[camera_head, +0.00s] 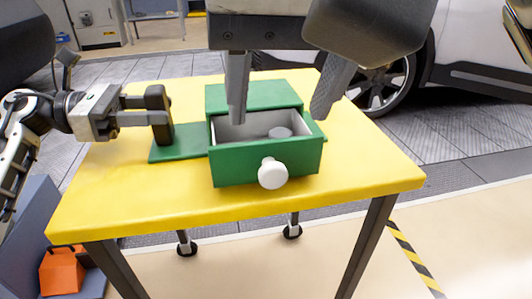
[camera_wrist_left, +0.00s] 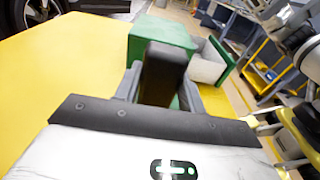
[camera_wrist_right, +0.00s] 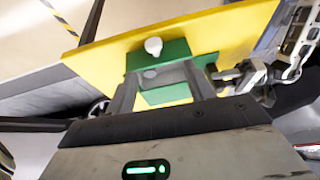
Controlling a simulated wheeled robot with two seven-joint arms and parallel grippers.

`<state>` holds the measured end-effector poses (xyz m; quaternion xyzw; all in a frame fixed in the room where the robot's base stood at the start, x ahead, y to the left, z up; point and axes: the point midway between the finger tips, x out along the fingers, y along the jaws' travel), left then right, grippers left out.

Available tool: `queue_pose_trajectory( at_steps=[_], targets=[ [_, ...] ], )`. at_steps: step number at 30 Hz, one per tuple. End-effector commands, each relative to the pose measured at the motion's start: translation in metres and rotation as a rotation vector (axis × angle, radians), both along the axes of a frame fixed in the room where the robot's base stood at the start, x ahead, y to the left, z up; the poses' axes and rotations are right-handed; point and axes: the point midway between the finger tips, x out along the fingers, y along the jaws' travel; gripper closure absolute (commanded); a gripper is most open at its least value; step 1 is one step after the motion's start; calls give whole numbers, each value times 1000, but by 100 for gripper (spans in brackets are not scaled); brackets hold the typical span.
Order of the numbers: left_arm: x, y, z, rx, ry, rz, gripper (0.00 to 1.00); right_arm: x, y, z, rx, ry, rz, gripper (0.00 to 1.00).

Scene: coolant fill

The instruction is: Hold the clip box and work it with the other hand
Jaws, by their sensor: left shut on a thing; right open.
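The green clip box (camera_head: 255,93) stands on the yellow table with a flat green base plate (camera_head: 182,147) reaching out at its left. Its drawer (camera_head: 232,168) is pulled open toward me, with a white round knob (camera_head: 273,173) on its front. A small grey round piece (camera_head: 280,132) lies inside the drawer. My right gripper (camera_head: 281,106) is open and empty above the drawer. The right wrist view also shows the drawer, knob (camera_wrist_right: 153,46) and grey piece (camera_wrist_right: 150,74) between its fingers.
The yellow table (camera_head: 375,170) has free room right of the box and along its front edge. A car (camera_head: 470,80) stands behind it at the right. An orange object (camera_head: 62,272) is on the floor at the left.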

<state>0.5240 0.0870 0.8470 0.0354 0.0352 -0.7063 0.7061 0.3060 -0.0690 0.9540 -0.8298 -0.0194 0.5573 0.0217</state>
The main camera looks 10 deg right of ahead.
Motion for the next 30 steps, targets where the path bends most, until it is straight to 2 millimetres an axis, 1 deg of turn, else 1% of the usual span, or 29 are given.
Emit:
queue_pose_trajectory(
  at_steps=[3, 7, 15, 21, 24, 30],
  targets=[
    [0, 0, -1, 0, 1, 0, 78, 2, -6, -7, -60, -6, -7, 47],
    [0, 0, -1, 0, 1, 1, 78, 8, -6, -22, -65, -3, -8, 47],
    [0, 0, 0, 0, 1, 1, 78, 28, -7, -72, -62, 0, -8, 47],
    [0, 0, 0, 0, 1, 1, 78, 40, -6, -101, -59, -2, -8, 47],
    [0, 0, 0, 0, 1, 1, 78, 44, -6, -109, -58, -3, -8, 47],
    [0, 0, 0, 0, 1, 1, 78, 47, -6, -115, -58, -5, -8, 47]
  ],
)
